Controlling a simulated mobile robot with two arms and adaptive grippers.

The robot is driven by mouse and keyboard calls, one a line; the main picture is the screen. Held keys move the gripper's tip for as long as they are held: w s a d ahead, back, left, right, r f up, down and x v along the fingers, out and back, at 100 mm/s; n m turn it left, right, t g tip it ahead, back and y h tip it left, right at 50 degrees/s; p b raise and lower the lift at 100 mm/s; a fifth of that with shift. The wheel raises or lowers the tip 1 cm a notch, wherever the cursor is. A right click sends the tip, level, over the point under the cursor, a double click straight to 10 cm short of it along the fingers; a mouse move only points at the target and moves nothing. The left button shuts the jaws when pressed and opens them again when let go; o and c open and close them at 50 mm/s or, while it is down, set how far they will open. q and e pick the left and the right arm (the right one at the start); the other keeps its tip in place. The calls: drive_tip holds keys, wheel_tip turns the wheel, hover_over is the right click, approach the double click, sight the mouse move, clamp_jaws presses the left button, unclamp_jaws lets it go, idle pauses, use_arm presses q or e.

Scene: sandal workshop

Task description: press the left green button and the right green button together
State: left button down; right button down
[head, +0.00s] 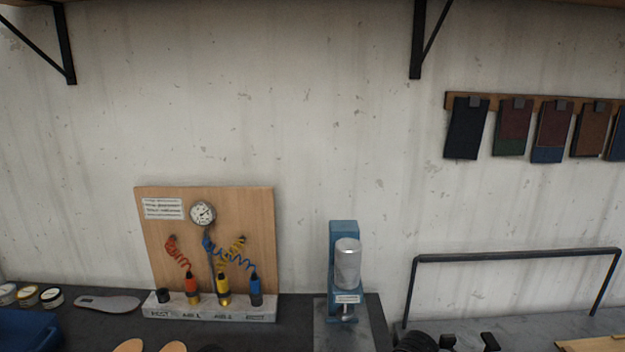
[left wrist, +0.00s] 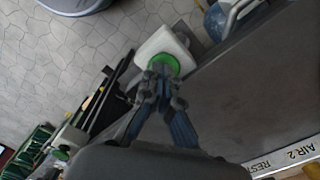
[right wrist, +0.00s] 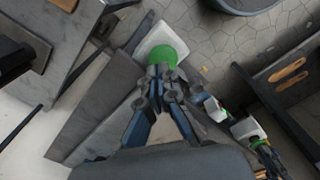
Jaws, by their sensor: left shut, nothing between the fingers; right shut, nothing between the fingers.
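In the left wrist view a green button (left wrist: 168,61) sits on a white housing (left wrist: 163,42) at the table's edge. My left gripper (left wrist: 160,72) is shut and empty, its fingertips overlapping the button's near edge. In the right wrist view another green button (right wrist: 169,62) sits on a white housing (right wrist: 160,39). My right gripper (right wrist: 161,76) is shut and empty, its fingertips at that button's near edge. I cannot tell whether either gripper touches its button or whether a button is pushed in. Neither button nor gripper shows in the head view.
A wooden board with a gauge (head: 202,213) and coiled hoses stands at the back left. A blue press (head: 343,238) stands at the middle, with a black metal rail (head: 515,255) to its right. An insole (head: 108,303) lies at the left. Dark tabletop (left wrist: 235,95) beside my left gripper is clear.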

use_arm(q)
drive_tip(key=shift+s+f+b, duration=0.15)
drive_tip(key=shift+f+b, duration=0.45)
drive_tip(key=shift+f, duration=0.05)
use_arm(e)
drive_tip(key=shift+f, duration=1.4)
idle(0.4)
use_arm(q)
drive_tip(key=shift+r+p, duration=0.6)
drive_tip(key=shift+r, duration=0.05)
use_arm(e)
drive_tip(key=shift+r, duration=0.15)
idle(0.5)
use_arm(q)
drive_tip(key=shift+f, duration=0.4)
use_arm(e)
drive_tip(key=shift+f, duration=0.4)
idle(1.4)
